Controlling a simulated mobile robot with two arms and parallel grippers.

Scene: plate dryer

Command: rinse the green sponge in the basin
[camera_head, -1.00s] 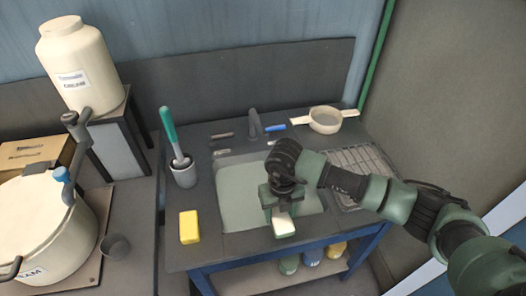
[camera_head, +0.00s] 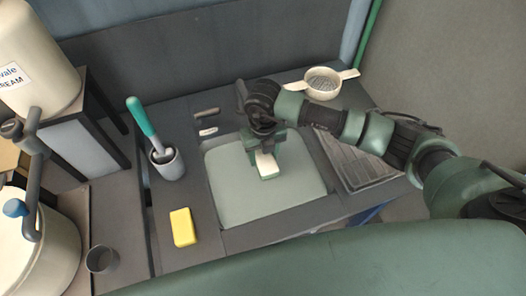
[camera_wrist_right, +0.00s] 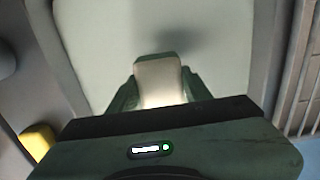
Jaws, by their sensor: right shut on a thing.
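My right gripper (camera_head: 265,158) is over the middle of the basin (camera_head: 245,200), pointing down. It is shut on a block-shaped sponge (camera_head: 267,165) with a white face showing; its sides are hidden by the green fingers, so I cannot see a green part. In the right wrist view the sponge (camera_wrist_right: 159,80) sits between both fingers, with the pale basin floor (camera_wrist_right: 100,30) beyond it. I cannot tell whether the sponge touches the basin floor or water. My left gripper is not in view.
A yellow sponge (camera_head: 183,227) lies on the counter left of the basin. A brush in a grey holder (camera_head: 167,164) stands behind it. A strainer (camera_head: 322,82) is at the back right, and a ridged drainboard (camera_head: 358,160) is right of the basin. The tap is hidden behind my arm.

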